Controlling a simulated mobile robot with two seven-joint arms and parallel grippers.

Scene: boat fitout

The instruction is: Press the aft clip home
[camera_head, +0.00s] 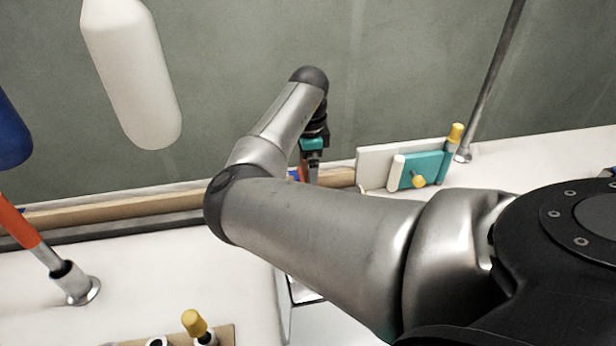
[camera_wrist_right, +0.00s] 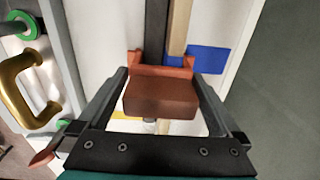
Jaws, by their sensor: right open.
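A reddish-brown clip (camera_wrist_right: 158,98) shows in the right wrist view, with a block-like front and raised ends behind it. It sits at the end of a dark bar (camera_wrist_right: 157,35) and a wooden strip. My right gripper (camera_wrist_right: 163,78) is open, with one finger on each side of the clip; I cannot tell if either finger touches it. In the head view the right gripper (camera_head: 311,172) points down at the wooden rail (camera_head: 130,207) by the wall, and my own arm hides part of that area. My left gripper is not in view.
A white panel with a teal block (camera_head: 430,166) and yellow knobs stands right of the gripper. A metal pole (camera_head: 488,80) rises beyond it. A white fender (camera_head: 133,75) hangs at upper left. A blue patch (camera_wrist_right: 208,60) lies beside the clip; a brass handle (camera_wrist_right: 18,88) is left.

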